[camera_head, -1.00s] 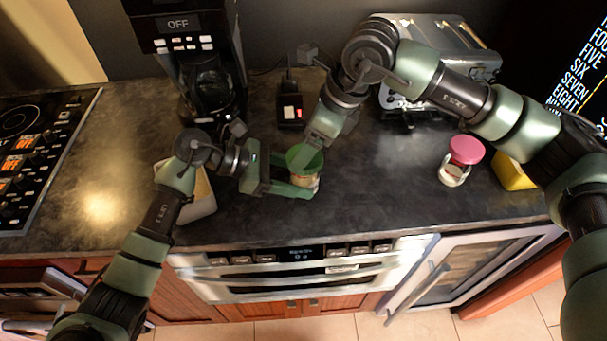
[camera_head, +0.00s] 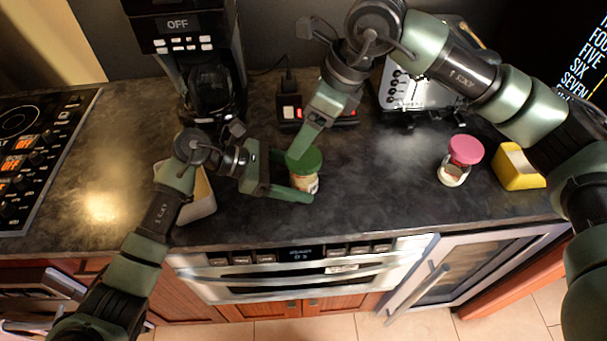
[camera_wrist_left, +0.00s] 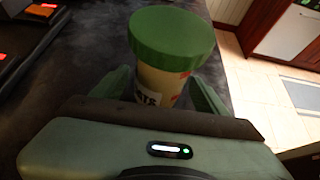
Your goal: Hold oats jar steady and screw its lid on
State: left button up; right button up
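The oats jar (camera_head: 304,184) stands upright on the dark counter, with a pale body. Its green lid (camera_head: 307,162) sits on top and looks level in the left wrist view (camera_wrist_left: 172,38). My left gripper (camera_head: 286,175) has its fingers on both sides of the jar body, shut on it below the lid. My right gripper (camera_head: 297,153) points down at the lid's upper left edge. I cannot tell whether it touches the lid, or how far its fingers are apart.
A jar with a pink lid (camera_head: 466,150) and a yellow container (camera_head: 519,168) stand to the right. A pale bin (camera_head: 200,196) is left, behind my left arm. A coffee maker (camera_head: 205,70) and a toaster (camera_head: 419,90) stand at the back.

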dwell(0.3)
pick_arm(q)
jog(key=v, duration=1.2)
